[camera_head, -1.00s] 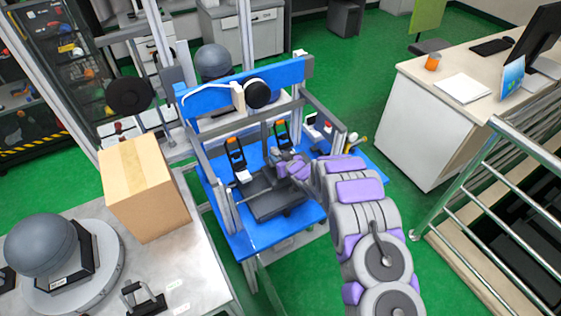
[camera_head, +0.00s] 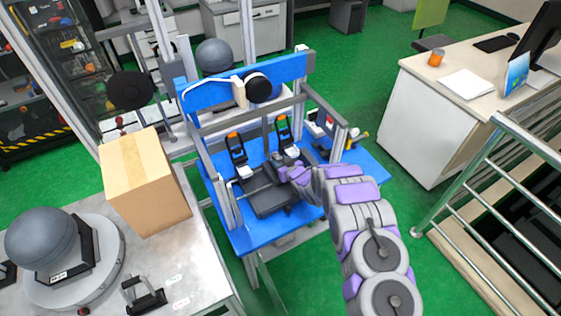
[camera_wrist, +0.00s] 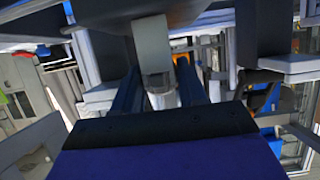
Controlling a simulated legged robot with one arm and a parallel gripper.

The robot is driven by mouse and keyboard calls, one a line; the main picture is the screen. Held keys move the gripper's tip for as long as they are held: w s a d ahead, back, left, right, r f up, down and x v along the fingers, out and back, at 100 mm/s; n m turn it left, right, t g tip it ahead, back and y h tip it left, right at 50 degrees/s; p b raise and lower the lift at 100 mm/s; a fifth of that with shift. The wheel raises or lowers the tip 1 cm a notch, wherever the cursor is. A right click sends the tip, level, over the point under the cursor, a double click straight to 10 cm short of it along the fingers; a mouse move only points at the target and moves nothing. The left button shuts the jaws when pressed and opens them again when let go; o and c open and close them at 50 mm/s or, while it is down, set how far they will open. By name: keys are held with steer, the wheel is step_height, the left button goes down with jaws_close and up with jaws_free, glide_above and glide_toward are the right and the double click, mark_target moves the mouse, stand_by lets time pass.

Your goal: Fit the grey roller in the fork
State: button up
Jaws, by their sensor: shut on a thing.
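My gripper (camera_head: 279,164) is over the blue bench of the drop tower, beside the right black upright (camera_head: 284,127) with an orange top. A similar left black upright (camera_head: 236,147) stands to its left. In the wrist view, a light grey cylindrical piece, seemingly the grey roller (camera_wrist: 152,46), sits between my two dark fingers, which are shut on it. In the head view the roller is too small and covered to make out clearly. I cannot tell which part is the fork, or whether the roller touches it.
A dark plate (camera_head: 272,198) lies on the blue bench (camera_head: 258,234) below my gripper. Grey side posts and a blue crossbeam (camera_head: 292,68) frame the space. A cardboard box (camera_head: 145,180) stands to the left. A metal railing (camera_head: 478,170) and a desk (camera_head: 425,130) are to the right.

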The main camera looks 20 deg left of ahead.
steer(key=shift+a, duration=0.1)
steer(key=o, duration=1.2)
steer(key=shift+d+r, duration=0.1)
steer(key=shift+d, duration=0.1)
steer(key=p+v, duration=0.3)
steer(key=v, duration=1.4)
steer(key=shift+s, duration=0.2)
steer(key=shift+a, duration=0.1)
